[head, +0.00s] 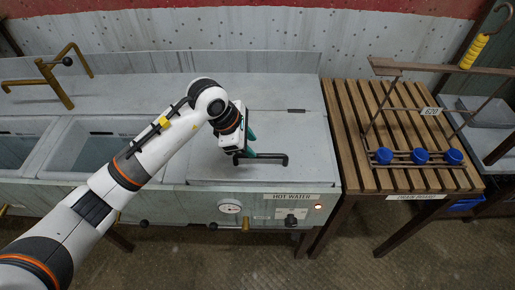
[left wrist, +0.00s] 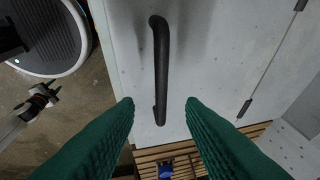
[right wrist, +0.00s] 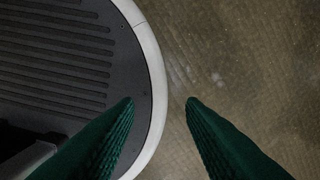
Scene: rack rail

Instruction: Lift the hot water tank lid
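The hot water tank lid (head: 285,130) is a grey metal panel lying flat on the tank, above the HOT WATER label (head: 291,196). Its black bar handle (head: 270,159) runs along the lid's front part. In the left wrist view the handle (left wrist: 161,65) extends away from the upper middle, with its near end between the fingertips in the picture. My left gripper (head: 250,145) is over the handle's left part; its green fingers (left wrist: 160,102) are apart with nothing gripped. My right gripper (right wrist: 160,102) is open and empty above the floor beside my base.
A wooden slatted drainboard (head: 360,135) stands right of the tank, holding a metal rack (head: 410,120) with blue round pieces (head: 420,157). Sink basins (head: 85,150) and a brass tap (head: 55,80) are at left. A gauge (head: 230,207) and knob (head: 291,220) are on the tank front.

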